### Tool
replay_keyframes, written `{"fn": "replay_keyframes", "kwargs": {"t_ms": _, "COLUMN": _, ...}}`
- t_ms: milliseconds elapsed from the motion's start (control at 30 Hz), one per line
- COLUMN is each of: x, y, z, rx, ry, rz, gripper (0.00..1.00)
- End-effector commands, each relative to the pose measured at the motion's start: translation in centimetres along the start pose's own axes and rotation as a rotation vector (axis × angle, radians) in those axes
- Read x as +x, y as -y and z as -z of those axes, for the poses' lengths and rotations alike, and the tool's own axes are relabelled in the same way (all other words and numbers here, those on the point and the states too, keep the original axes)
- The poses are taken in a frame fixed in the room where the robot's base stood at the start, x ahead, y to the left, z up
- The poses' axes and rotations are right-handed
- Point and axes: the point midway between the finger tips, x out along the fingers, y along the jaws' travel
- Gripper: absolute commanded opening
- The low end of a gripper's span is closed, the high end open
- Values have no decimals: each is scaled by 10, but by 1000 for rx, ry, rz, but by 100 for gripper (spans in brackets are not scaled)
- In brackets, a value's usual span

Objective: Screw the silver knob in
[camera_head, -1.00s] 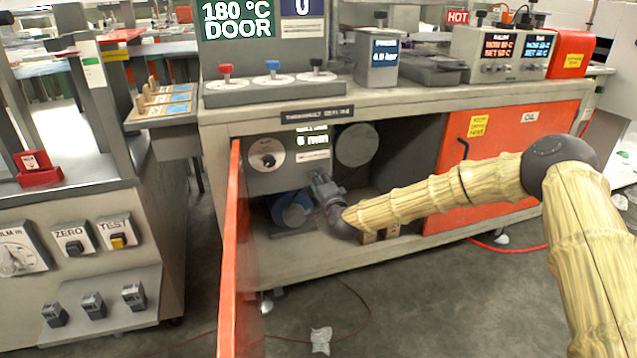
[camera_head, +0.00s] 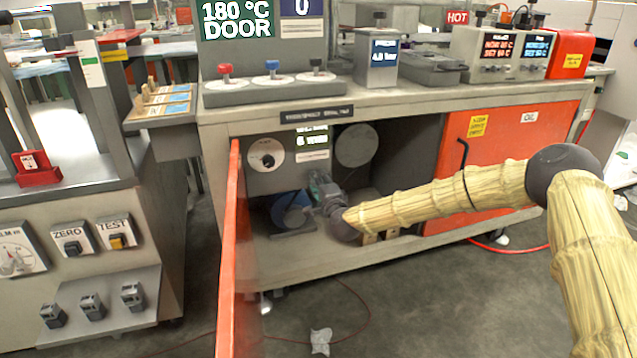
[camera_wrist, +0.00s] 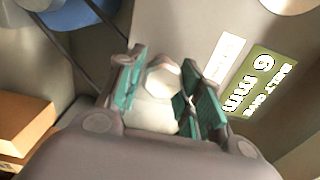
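In the wrist view a pale silver knob (camera_wrist: 162,78) with a faceted end lies between the two teal-padded fingers. The fingers stand apart on either side of it, very close to it. I cannot tell whether both pads press on it. The knob cannot be made out in the head view.
The orange cabinet door (camera_head: 228,250) stands open left of my arm. A blue round part (camera_head: 291,208) sits left of my gripper and a grey disc (camera_head: 356,145) above right. A closed orange door (camera_head: 500,165) is at right.

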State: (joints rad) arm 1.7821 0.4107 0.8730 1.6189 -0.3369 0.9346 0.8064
Motion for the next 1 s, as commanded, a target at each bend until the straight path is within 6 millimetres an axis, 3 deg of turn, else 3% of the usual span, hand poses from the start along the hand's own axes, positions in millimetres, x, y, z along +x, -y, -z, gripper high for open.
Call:
{"fn": "replay_keyframes", "kwargs": {"t_ms": 67, "x": 0, "y": 0, "z": 0, "rx": 0, "ry": 0, "rz": 0, "gripper": 54}}
{"fn": "replay_keyframes", "kwargs": {"t_ms": 500, "x": -6, "y": 1, "z": -1, "rx": -1, "ry": 2, "rz": 1, "gripper": 54}}
{"fn": "replay_keyframes", "kwargs": {"t_ms": 1000, "x": -90, "y": 0, "z": 0, "rx": 0, "ry": 1, "rz": 0, "gripper": 54}}
